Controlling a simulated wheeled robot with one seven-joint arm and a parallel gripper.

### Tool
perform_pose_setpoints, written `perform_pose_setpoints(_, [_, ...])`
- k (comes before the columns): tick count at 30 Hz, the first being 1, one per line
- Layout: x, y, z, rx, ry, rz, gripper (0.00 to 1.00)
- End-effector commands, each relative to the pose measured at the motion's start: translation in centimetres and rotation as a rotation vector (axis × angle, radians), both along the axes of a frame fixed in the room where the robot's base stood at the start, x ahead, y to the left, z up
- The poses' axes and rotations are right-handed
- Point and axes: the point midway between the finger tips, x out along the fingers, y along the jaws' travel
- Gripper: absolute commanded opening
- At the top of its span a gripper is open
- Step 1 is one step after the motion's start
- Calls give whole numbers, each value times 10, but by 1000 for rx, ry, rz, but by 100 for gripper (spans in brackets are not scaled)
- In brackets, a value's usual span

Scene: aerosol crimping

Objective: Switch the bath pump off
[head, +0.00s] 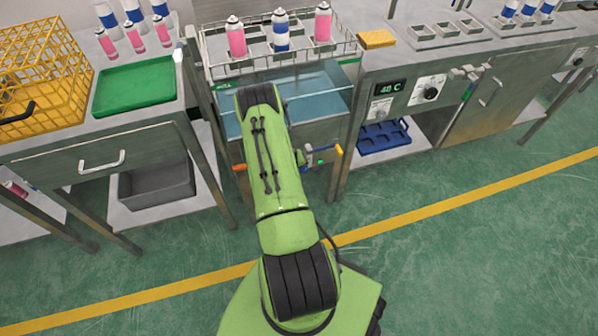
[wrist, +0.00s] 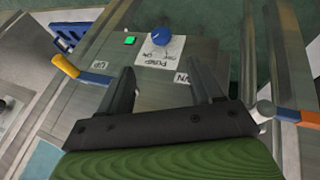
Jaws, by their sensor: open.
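The pump switch is a round blue knob (wrist: 160,37) on a white label reading PUMP, on the metal front panel of the water bath. A bright green square lamp (wrist: 129,40) sits just left of it in the wrist view. My gripper (wrist: 163,82) is open and empty, its two dark fingers pointing at the panel and apart from the knob, which appears beyond and between the fingertips.
A yellow-handled lever (head: 338,150) and an orange-handled lever (head: 240,168) stick out on either side of the panel. To the right are a 40 C display (head: 391,88) and a black dial (head: 430,93). A blue tray (head: 384,137) lies on the shelf below.

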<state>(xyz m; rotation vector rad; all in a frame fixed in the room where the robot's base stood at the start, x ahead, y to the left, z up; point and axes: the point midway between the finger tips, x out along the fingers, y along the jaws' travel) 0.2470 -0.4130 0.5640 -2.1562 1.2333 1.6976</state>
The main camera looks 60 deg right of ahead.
Motion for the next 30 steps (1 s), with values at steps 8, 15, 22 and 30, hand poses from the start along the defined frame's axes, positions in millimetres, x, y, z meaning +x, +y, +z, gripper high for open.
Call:
perform_pose_setpoints(8, [3,-36,-68,1,-2,-1,65])
perform_pose_setpoints(15, [5,-61,-109,1,-2,0,65])
perform_pose_setpoints(22, [6,-67,-116,1,-1,2,65])
perform_pose_setpoints(30, [5,-67,-115,1,-1,2,46])
